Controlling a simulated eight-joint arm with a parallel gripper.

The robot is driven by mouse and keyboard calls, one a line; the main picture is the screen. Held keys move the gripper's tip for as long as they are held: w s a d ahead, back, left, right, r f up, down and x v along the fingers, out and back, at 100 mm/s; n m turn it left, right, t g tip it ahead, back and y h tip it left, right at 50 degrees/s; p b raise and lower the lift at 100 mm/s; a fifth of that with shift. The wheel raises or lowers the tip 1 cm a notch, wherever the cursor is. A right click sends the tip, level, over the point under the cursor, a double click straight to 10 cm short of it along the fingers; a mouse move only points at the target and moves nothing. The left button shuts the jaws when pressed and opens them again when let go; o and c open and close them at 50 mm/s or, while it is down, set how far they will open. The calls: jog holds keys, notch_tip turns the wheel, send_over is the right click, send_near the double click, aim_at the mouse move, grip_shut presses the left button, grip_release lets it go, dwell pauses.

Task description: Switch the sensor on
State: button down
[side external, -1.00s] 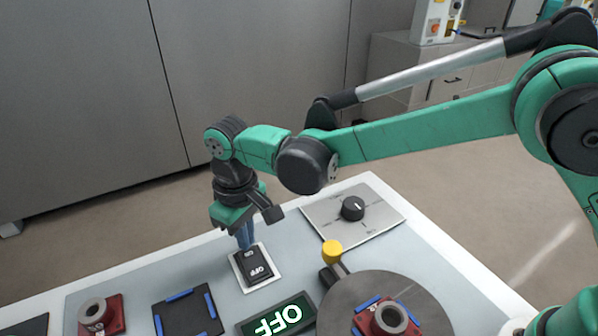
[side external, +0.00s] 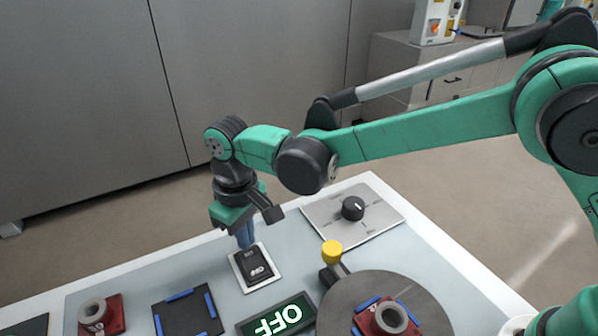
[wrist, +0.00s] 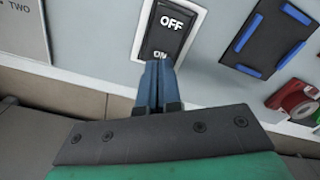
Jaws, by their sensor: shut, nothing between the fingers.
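The sensor switch is a black rocker in a white frame (side external: 257,268) on the table. In the wrist view the rocker (wrist: 168,31) shows OFF in the middle and ON at the edge by my fingers. My gripper (side external: 246,243) is shut and empty, pointing down at the ON end. In the wrist view its blue fingertips (wrist: 155,70) are together and overlap that end; they look to be touching it. A display (side external: 277,318) with lit letters reads OFF.
A rotary knob (side external: 352,208) on a plate stands behind right. A yellow-topped lever (side external: 332,251) stands beside a round turntable (side external: 432,318) carrying a red part (side external: 388,320). A black pad with blue strips (side external: 187,314) and another red part (side external: 101,316) lie to the left.

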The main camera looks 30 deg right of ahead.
aim_at(250, 253)
jog(key=shift+f, duration=1.25)
dwell(0.5)
jog(key=shift+r, duration=3.55)
jog(key=shift+d+r, duration=0.1)
jog(key=shift+d, duration=0.05)
jog(key=s+d+r+m+t+y, duration=0.1)
jog(key=d+r, duration=0.2)
jog(key=d, duration=0.3)
jog(key=s+d+r+m+t, duration=0.1)
jog(key=d+r+m+t, duration=0.15)
jog(key=d, duration=0.35)
jog(key=s+d+f+m+t+h, duration=0.1)
jog(key=s+d+m+t, duration=0.1)
jog(key=s+d, duration=0.5)
jog(key=d+t, duration=0.1)
jog(key=d, duration=0.3)
jog(key=shift+s+t, duration=0.2)
jog(key=shift+t, duration=0.15)
